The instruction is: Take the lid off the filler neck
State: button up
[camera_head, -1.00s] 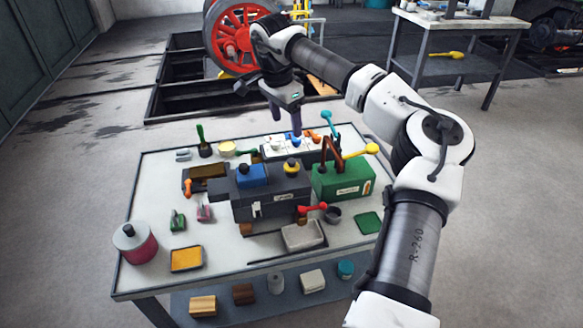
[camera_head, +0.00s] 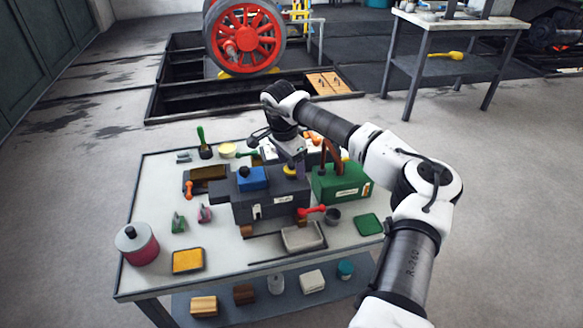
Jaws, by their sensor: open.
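The grey model tram body (camera_head: 272,203) stands in the middle of the workbench. A small yellow round piece (camera_head: 290,170), which looks like the lid on the filler neck, sits on its top toward the right end. In the earlier view a dark knob shows on it; now the knob is mostly hidden by my gripper. My gripper (camera_head: 296,172) points down right at the yellow piece, with a purple finger at its right side. The jaws are open; I cannot tell whether they touch it. The neck beneath is hidden.
A blue block (camera_head: 252,178) with a dark knob sits left of the lid. A green box (camera_head: 342,182) with brown upright handles stands close on the right. The bench's front left (camera_head: 215,240) has bare room.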

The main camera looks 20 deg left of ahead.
jog(key=c, duration=1)
jog(key=shift+r, duration=0.1)
jog(key=shift+c, duration=0.2)
